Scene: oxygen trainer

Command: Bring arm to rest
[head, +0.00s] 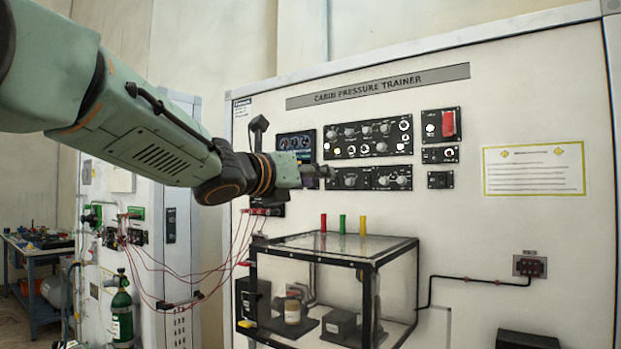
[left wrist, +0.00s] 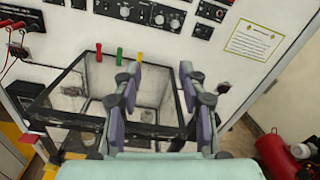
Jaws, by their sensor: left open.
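My left arm comes in from the left in the head view, and its gripper (head: 316,171) is in front of the cabin pressure trainer panel (head: 455,250), near the black knob modules (head: 368,138). In the left wrist view the left gripper (left wrist: 163,82) has its two finger pairs apart, with nothing between them. Beyond the fingers is the clear chamber box (head: 330,243), which also shows in the left wrist view (left wrist: 60,95). I cannot tell whether the fingers touch the panel. My right gripper is not in view.
A red-covered switch (head: 448,123) and a yellow-edged notice (head: 535,168) are on the panel. Red, green and yellow posts stand on the box. Red cables hang at left near a green cylinder (head: 122,310). A workbench (head: 38,250) stands far left. A red tank (left wrist: 280,155) is at lower right.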

